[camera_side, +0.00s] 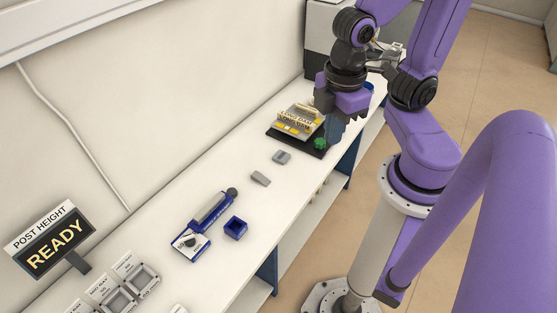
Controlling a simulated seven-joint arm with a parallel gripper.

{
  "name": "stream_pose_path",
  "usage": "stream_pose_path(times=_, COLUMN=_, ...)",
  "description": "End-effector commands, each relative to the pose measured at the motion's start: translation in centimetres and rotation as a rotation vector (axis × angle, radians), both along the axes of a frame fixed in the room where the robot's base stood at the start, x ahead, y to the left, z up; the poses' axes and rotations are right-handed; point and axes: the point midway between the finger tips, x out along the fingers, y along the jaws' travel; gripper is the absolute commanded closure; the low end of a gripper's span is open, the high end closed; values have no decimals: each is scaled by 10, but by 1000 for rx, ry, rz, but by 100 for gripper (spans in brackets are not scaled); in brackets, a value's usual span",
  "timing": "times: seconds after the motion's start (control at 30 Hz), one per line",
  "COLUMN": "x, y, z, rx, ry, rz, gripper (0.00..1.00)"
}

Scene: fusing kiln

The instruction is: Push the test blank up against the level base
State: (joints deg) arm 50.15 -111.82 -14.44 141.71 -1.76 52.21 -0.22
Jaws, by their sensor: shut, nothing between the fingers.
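My gripper (334,137) points down at the right end of the black board, beside a small green piece (320,144). Its fingers are shut and empty; whether they touch the green piece I cannot tell. No part is clearly marked as the test blank. A small grey block (282,157) and a flat grey piece (260,178) lie apart on the bench. A blue base with a grey cylinder (208,208) and a white dial plate (189,243) lies further left; whether it is the level base I cannot tell.
The black board (278,137) carries yellow parts and a "LONG DAM" label. A blue open box (235,228) stands beside the blue base. A "POST HEIGHT READY" sign (50,240) and labelled trays (117,300) stand at lower left.

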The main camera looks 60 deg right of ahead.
Motion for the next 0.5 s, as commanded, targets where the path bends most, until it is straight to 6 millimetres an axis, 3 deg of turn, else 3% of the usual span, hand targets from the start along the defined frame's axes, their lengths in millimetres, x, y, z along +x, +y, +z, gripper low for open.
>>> stream_pose_path(times=0.27, x=79, y=19, z=-26, rx=-180, ry=-45, rz=19, gripper=100)
stream_pose_path(times=0.5, x=152, y=23, z=-65, rx=-339, ry=-58, rz=61, gripper=100)
